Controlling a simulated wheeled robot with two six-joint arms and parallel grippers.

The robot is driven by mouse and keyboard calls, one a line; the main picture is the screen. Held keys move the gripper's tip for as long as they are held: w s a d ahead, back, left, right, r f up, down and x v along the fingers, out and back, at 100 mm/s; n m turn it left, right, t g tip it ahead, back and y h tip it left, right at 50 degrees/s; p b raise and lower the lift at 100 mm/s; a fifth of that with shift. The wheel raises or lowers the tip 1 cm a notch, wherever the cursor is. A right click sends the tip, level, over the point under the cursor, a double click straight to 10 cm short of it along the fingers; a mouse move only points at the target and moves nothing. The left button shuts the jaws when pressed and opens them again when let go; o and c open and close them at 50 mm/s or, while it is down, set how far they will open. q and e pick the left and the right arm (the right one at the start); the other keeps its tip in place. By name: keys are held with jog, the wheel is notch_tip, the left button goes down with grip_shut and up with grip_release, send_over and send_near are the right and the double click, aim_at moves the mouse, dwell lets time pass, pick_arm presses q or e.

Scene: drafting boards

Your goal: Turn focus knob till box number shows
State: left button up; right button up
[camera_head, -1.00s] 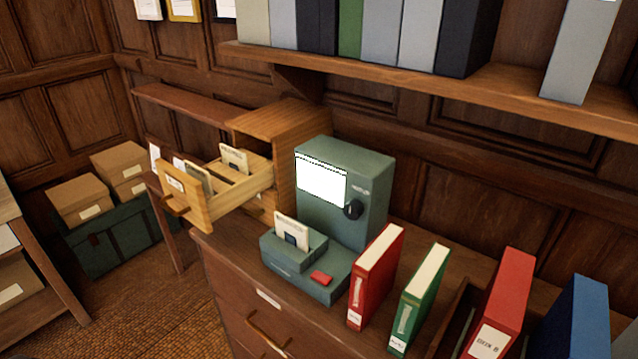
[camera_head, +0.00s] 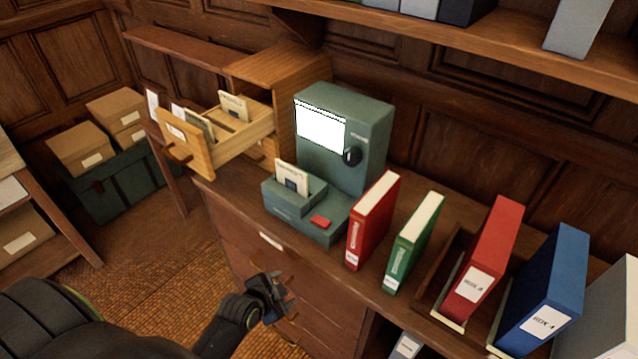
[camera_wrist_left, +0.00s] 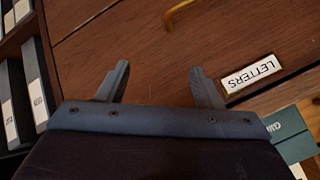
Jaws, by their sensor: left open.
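The grey-green microfilm reader (camera_head: 345,150) stands on the wooden cabinet. Its black focus knob (camera_head: 352,157) is on the front, right of the bright white screen (camera_head: 320,127); I can make out no number on the screen. A card (camera_head: 292,178) stands in the reader's base, near a red button (camera_head: 320,221). My left gripper (camera_head: 277,288) is open and empty, in front of the cabinet drawers, below and apart from the knob. In the left wrist view its two fingers (camera_wrist_left: 163,85) are spread before the drawer front. My right gripper is not in view.
An open wooden card drawer (camera_head: 215,140) juts out left of the reader. A red binder (camera_head: 374,220) and a green binder (camera_head: 413,243) stand close to its right. A drawer label (camera_wrist_left: 249,75) reads LETTERS. A shelf (camera_head: 450,40) runs above.

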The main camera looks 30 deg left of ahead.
pick_arm(q)
jog(key=r, duration=0.3)
jog(key=w+d+r+m+t, duration=0.1)
jog(key=r, duration=0.2)
jog(key=w+r+m, duration=0.1)
jog(key=r, duration=0.2)
jog(key=shift+d+r+t+h, duration=0.15)
jog(key=shift+d+t+h, duration=0.15)
jog(key=shift+h, duration=0.1)
jog(key=m+t+h+p, duration=0.1)
jog(key=m+t+h, duration=0.2)
jog(key=m+t, duration=0.55)
send_near(348, 161)
jog(key=shift+m+g, duration=0.85)
jog(key=w, duration=0.2)
jog(key=w+d+r+p, duration=0.1)
jog(key=w, duration=0.1)
jog(key=w+r, duration=0.1)
jog(key=w, duration=0.1)
jog(key=shift+d+p, duration=0.25)
jog(key=shift+p, duration=0.1)
jog(key=b+x, duration=0.1)
jog(key=x, duration=0.2)
jog(key=shift+f+b, duration=0.2)
jog(key=shift+b, duration=0.1)
jog(key=shift+w+r, duration=0.1)
jog(key=shift+w, duration=0.45)
